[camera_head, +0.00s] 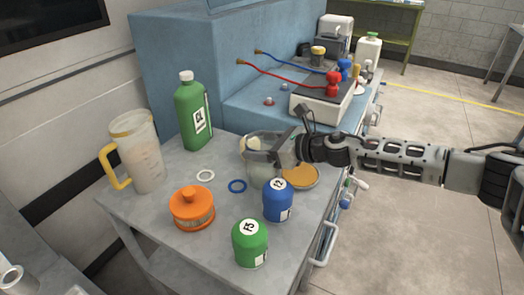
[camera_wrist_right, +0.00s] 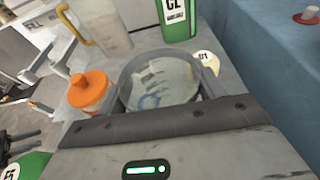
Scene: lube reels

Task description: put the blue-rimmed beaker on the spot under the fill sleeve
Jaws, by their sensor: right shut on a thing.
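A clear glass beaker (camera_head: 262,168) is in my right gripper (camera_head: 272,153) over the grey table; its rim looks greyish, and I cannot make out a blue rim. The right gripper is shut on the beaker near its top. In the right wrist view the beaker (camera_wrist_right: 158,82) shows from above, between the fingers, and looks empty. I cannot tell whether the beaker's base touches the table. I cannot identify the fill sleeve or the spot under it. My left gripper is not in view.
A blue canister (camera_head: 278,200), amber-topped dish (camera_head: 300,176), green canister (camera_head: 250,243) and orange jar (camera_head: 192,208) stand close by. The blue cabinet (camera_head: 180,55) rises behind.

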